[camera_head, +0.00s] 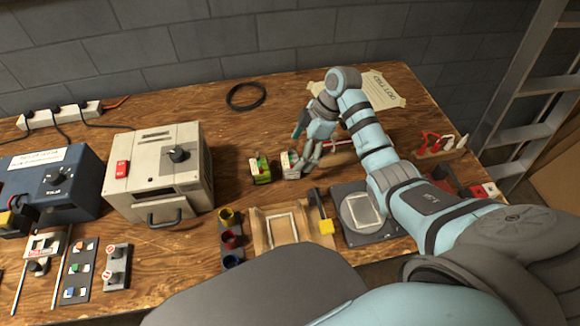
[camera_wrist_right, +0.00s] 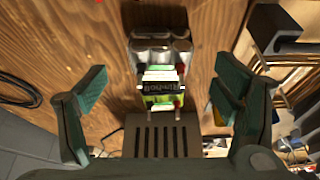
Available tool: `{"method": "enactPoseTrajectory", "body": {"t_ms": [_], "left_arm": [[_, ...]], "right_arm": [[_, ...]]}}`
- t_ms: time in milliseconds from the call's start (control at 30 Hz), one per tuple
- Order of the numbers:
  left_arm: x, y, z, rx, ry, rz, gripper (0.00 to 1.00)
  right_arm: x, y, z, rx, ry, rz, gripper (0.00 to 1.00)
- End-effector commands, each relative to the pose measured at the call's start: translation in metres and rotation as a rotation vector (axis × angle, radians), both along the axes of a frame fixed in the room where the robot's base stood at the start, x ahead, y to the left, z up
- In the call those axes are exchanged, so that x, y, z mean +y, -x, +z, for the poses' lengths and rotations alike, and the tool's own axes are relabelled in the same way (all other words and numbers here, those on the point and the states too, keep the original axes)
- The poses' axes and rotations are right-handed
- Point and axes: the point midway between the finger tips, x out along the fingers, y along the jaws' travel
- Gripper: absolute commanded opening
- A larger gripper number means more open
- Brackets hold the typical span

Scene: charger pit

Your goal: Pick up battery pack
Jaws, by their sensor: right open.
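Two small battery packs stand side by side mid-table in the head view: a green-sided one (camera_head: 260,170) and a paler, grey-white one (camera_head: 289,165). My right gripper (camera_head: 307,150) is just behind and right of the paler pack, its fingers angled down. In the right wrist view, my right gripper (camera_wrist_right: 160,98) is wide open. A labelled pack (camera_wrist_right: 160,72) with grey cells and green parts lies between its two green-padded fingers, with clear gaps on both sides. Whether that view holds one pack or two overlapping is unclear. My left gripper is not in view.
A beige charger box (camera_head: 160,170) and a blue meter box (camera_head: 50,180) stand to the left. Coloured cups (camera_head: 230,238), a wooden tray (camera_head: 262,222) and a grey scale (camera_head: 350,235) line the front. A black cable coil (camera_head: 246,96) lies behind. Table around the coil is clear.

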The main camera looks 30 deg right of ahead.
Motion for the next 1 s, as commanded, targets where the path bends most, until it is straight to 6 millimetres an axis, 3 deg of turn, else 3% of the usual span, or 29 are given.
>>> {"method": "enactPoseTrajectory", "body": {"t_ms": [333,567,1000], "left_arm": [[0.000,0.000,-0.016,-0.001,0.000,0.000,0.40],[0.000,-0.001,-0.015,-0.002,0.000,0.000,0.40],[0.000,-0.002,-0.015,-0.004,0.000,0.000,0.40]], "right_arm": [[0.024,-0.006,-0.053,0.001,-0.001,0.003,0.82],[0.025,-0.007,-0.055,-0.002,0.002,0.005,0.82],[0.026,-0.007,-0.054,-0.002,0.000,0.005,0.15]]}}
